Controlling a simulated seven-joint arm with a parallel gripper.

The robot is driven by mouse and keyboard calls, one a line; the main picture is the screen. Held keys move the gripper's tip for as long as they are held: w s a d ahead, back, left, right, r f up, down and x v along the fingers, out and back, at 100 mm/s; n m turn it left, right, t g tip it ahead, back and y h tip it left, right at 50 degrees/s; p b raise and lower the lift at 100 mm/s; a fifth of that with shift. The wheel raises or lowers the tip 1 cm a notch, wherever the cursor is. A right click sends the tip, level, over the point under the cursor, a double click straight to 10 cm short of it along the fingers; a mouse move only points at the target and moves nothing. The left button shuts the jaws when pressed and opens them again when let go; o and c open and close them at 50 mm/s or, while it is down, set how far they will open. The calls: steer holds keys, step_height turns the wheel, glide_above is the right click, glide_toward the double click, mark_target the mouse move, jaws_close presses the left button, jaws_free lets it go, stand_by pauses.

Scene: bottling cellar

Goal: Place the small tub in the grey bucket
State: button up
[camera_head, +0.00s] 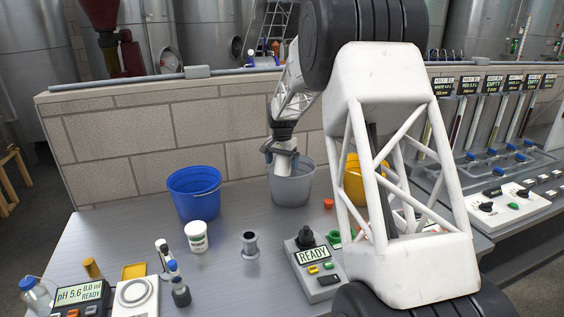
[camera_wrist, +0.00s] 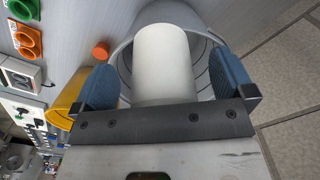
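The grey bucket (camera_head: 293,190) stands on the bench near the wall, and its rim shows around my fingers in the wrist view (camera_wrist: 207,82). My gripper (camera_head: 282,153) is at the bucket's mouth. A plain white cylinder (camera_wrist: 163,60) lies between the two blue finger pads, with a visible gap on each side, so my gripper is open around it. In the head view the cylinder (camera_head: 284,168) is tilted down into the bucket; its lower end is hidden. A small white tub with a green label (camera_head: 197,238) stands on the bench; I cannot tell whether the cylinder is another tub.
A blue bucket (camera_head: 194,194) stands left of the grey one, and a yellow bucket (camera_head: 353,180) to its right, partly behind my arm. A metal spool-shaped piece (camera_head: 250,245) and a READY control box (camera_head: 314,268) stand in front. A block wall (camera_head: 130,150) closes the back.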

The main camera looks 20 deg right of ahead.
steer(key=shift+r, duration=0.1)
steer(key=shift+r, duration=5.95)
steer(key=shift+s+r, duration=0.1)
steer(key=shift+s+a+r, duration=0.15)
steer(key=shift+s, duration=0.1)
steer(key=s+a+r+n, duration=0.1)
steer(key=s+a+r, duration=0.15)
steer(key=s, duration=0.65)
steer(key=s+a+r+n+t, duration=0.15)
steer(key=s+a, duration=0.25)
steer(key=s, duration=0.6)
steer(key=s+a+r+n, duration=0.2)
steer(key=s+a, duration=0.1)
steer(key=s, duration=0.6)
steer(key=s+a+f+n, duration=0.1)
steer(key=s+f, duration=0.1)
steer(key=s, duration=0.7)
steer(key=s+a+f+n, duration=0.2)
steer(key=s+f, duration=0.1)
steer(key=s, duration=0.7)
steer(key=s+a+f+n+t, duration=0.1)
steer(key=s+f, duration=0.2)
steer(key=s, duration=0.6)
steer(key=shift+s+a+f, duration=0.25)
steer(key=shift+s+a, duration=0.15)
